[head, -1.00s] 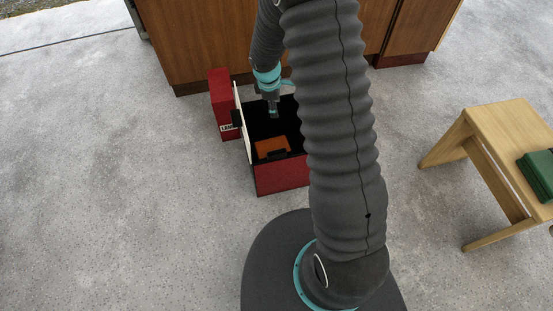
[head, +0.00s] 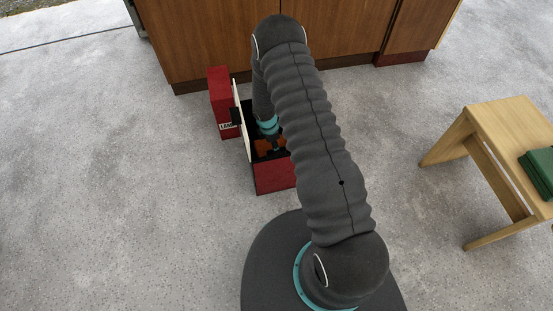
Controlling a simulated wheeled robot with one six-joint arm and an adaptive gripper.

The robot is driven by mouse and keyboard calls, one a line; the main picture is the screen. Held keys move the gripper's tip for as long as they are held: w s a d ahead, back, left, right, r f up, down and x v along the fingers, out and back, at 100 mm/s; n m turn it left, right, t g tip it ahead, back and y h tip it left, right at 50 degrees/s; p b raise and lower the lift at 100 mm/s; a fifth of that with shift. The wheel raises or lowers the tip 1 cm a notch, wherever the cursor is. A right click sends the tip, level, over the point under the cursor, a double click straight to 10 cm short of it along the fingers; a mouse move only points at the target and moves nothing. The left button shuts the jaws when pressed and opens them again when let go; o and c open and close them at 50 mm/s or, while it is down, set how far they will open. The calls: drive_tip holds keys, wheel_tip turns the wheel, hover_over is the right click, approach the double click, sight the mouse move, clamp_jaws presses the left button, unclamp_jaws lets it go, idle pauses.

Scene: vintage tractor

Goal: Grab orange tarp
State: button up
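The orange tarp (head: 262,147) is a small folded orange piece inside an open red box (head: 273,178) with a dark interior on the floor. My gripper (head: 277,146) is down inside the box, over or at the tarp, and covers part of it. Its fingers are small and dark, and I cannot tell whether they are open, shut or touching the tarp. My arm hides the right side of the box.
The box's red lid (head: 221,103) stands open on the left, with a pale inner face. A wooden cabinet (head: 200,40) is behind the box. A wooden stool (head: 495,120) with a green folded item (head: 541,170) stands at right. The floor at left is clear.

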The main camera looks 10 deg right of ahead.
drive_tip(key=shift+d+f, duration=0.25)
drive_tip(key=shift+f, duration=1.5)
drive_tip(key=shift+d+f, duration=0.2)
drive_tip(key=shift+f, duration=1.55)
clamp_jaws()
